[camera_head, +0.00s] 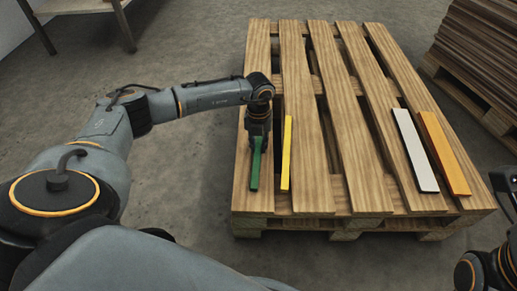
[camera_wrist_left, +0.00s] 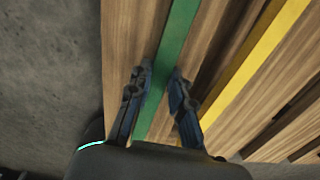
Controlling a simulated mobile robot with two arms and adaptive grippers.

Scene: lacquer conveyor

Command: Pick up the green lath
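The green lath (camera_head: 255,165) lies lengthwise on the leftmost boards of the wooden pallet (camera_head: 292,60). My left gripper (camera_head: 257,138) points down over its far part and hides that part in the head view. In the left wrist view, the green lath (camera_wrist_left: 172,62) runs between the two fingers of my left gripper (camera_wrist_left: 161,70). The fingers are apart, with a finger on either side of the lath; I cannot tell whether they touch it. My right gripper (camera_head: 504,188) shows only in part at the right edge, and its fingers cannot be made out.
A yellow lath (camera_head: 287,150) lies just right of the green one and also shows in the left wrist view (camera_wrist_left: 262,65). A white lath (camera_head: 415,150) and an orange lath (camera_head: 444,152) lie farther right. Stacked boards (camera_head: 485,45) stand at the upper right. Bare floor borders the pallet.

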